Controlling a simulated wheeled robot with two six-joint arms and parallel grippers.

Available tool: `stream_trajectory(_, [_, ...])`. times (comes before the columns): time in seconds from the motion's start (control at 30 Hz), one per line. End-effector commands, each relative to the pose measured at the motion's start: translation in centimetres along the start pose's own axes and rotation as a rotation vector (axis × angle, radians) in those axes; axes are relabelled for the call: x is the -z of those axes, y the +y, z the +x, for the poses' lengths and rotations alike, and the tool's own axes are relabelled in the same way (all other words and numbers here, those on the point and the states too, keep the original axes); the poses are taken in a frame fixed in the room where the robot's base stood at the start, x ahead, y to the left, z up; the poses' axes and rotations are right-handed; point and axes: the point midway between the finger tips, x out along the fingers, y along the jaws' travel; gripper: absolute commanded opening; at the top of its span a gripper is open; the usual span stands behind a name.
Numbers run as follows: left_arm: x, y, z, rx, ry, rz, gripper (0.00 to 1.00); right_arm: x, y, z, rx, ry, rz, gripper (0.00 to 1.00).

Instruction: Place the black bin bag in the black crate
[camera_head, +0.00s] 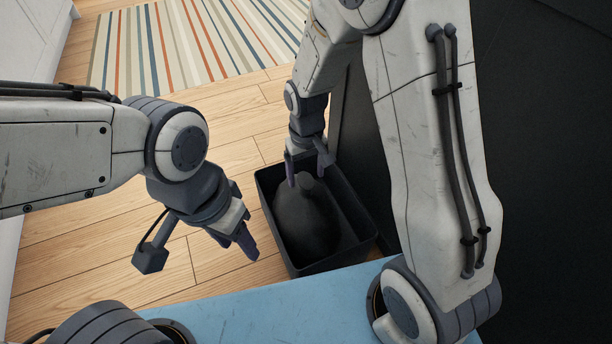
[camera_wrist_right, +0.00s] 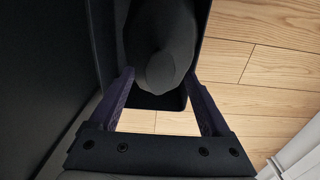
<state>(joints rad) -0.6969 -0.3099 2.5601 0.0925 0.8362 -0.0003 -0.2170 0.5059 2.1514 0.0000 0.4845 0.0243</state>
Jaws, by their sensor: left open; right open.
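The black crate (camera_head: 270,200) stands on the wooden floor beside a dark panel. The black bin bag (camera_head: 306,222) sits inside the crate, upright, with its knotted top up. In the right wrist view the bag (camera_wrist_right: 160,45) shows within the crate walls (camera_wrist_right: 112,30). My right gripper (camera_head: 309,178) is open above the crate, its fingers around or just above the bag's top; contact cannot be told. In the right wrist view its fingers (camera_wrist_right: 164,100) are spread apart with nothing between the tips but the view of the bag beyond. My left gripper (camera_head: 243,243) is open and empty, left of the crate.
A dark tall panel (camera_head: 545,130) stands right of the crate, close to my right arm. A striped rug (camera_head: 190,45) lies at the back left. The wooden floor (camera_head: 110,260) left of the crate is clear. A blue surface (camera_head: 270,310) is in front.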

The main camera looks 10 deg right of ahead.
Motion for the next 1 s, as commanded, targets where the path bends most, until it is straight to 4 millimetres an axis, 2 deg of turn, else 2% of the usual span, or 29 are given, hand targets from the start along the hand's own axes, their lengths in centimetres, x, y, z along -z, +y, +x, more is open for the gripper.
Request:
stream_trajectory(0.03, [0.1, 0.1, -1.5, 0.000, 0.000, 0.000, 0.50, 0.1, 0.0, -2.0, 0.000, 0.004, 0.000, 0.81])
stream_trajectory(0.2, [0.2, 0.2, -3.3, 0.000, 0.000, 0.000, 0.50, 0.1, 0.0, -5.5, 0.000, 0.003, 0.000, 0.81])
stream_trajectory(0.47, [0.2, 0.3, -4.5, 0.000, 0.000, 0.000, 0.50, 0.0, -0.1, -8.1, 0.000, 0.002, -0.002, 0.81])
stream_trajectory(0.57, [0.2, 0.3, -4.6, 0.000, 0.000, 0.000, 0.50, -0.8, -1.2, -9.4, 0.003, 0.007, -0.029, 0.81])
stream_trajectory(0.67, [0.2, 0.3, -4.5, 0.000, 0.000, 0.000, 0.50, -3.1, -3.7, -11.8, 0.013, 0.019, -0.095, 0.81])
stream_trajectory(0.8, [0.2, 0.3, -4.5, 0.000, 0.000, 0.000, 0.50, -8.8, -7.4, -15.5, 0.036, 0.033, -0.226, 0.81])
stream_trajectory(0.9, [0.2, 0.3, -4.5, 0.000, 0.000, 0.000, 0.50, -13.0, -9.0, -17.1, 0.053, 0.037, -0.315, 0.81])
stream_trajectory(1.0, [0.2, 0.3, -4.5, 0.000, 0.000, 0.000, 0.50, -16.4, -9.7, -18.1, 0.069, 0.038, -0.384, 0.81])
